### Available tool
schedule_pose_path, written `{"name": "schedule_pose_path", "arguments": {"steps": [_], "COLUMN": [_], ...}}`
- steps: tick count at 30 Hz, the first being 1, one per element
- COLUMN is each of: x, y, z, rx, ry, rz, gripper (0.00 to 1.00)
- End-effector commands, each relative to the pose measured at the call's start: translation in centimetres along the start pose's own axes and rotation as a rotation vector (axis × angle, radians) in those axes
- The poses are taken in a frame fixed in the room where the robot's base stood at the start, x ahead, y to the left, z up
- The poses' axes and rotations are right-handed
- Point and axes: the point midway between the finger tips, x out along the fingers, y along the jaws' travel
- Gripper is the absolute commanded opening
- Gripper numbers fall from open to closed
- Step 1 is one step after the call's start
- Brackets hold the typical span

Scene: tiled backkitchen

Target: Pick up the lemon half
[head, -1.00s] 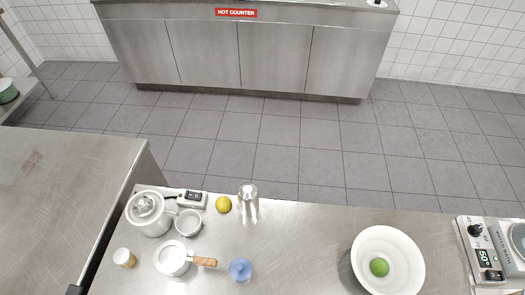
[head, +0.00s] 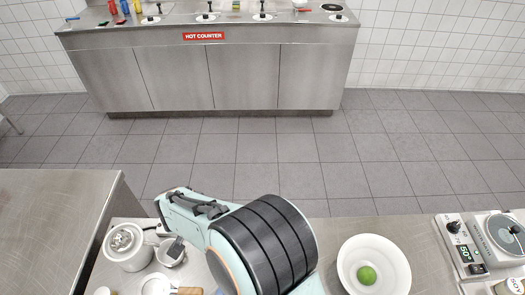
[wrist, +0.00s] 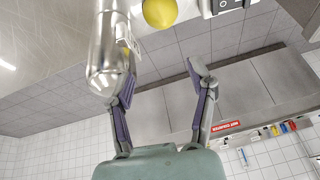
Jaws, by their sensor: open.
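The lemon half (wrist: 160,12) shows at the top middle of the wrist view as a yellow rounded shape; I cannot see a cut face. In the head view it is hidden behind my arm. My gripper (wrist: 161,72) is open and empty, its two fingers spread. The lemon half lies beyond the fingertips, roughly in line with the gap between them, and looks apart from them. A shiny metal shaker (wrist: 106,45) stands close beside the left finger in the wrist view; whether they touch I cannot tell.

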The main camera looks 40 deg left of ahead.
Motion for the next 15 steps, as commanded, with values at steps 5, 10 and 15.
{"name": "schedule_pose_path", "arguments": {"steps": [5,10,15], "x": [2.1,4.2,7.0], "y": [-1.6,-1.2,-1.1], "z": [3.2,3.6,3.6], "rx": [-0.073,-0.082,-0.083], "ry": [-0.013,-0.018,-0.019], "rz": [0.031,0.042,0.042], "gripper": [0.56,0.56,0.56]}}
